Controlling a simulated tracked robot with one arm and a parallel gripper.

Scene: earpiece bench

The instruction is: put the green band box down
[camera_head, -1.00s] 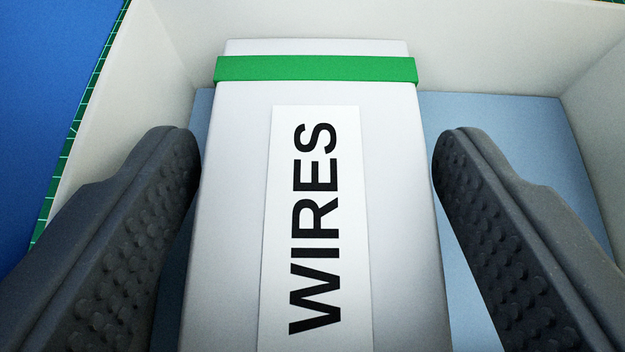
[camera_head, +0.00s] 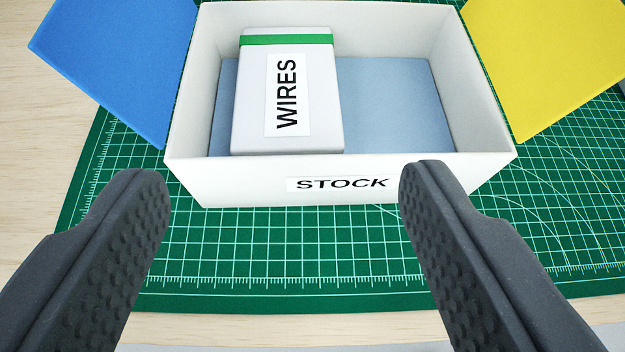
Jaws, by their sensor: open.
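The green band box (camera_head: 308,112) is a white box with a green band near its far end and a label reading WIRES. It lies in the left part of a white open bin (camera_head: 240,180) labelled STOCK, on the bin's blue-grey floor. My gripper (camera_head: 285,175) is open and empty. Its two dark, studded fingers stand wide apart, nearer to the camera than the bin, and do not touch the box.
The bin stands on a green cutting mat (camera_head: 290,260) with a white grid. A blue panel (camera_head: 125,60) is at the bin's left and a yellow panel (camera_head: 550,60) at its right. The bin's right part (camera_head: 395,105) is bare. Wooden table shows at left.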

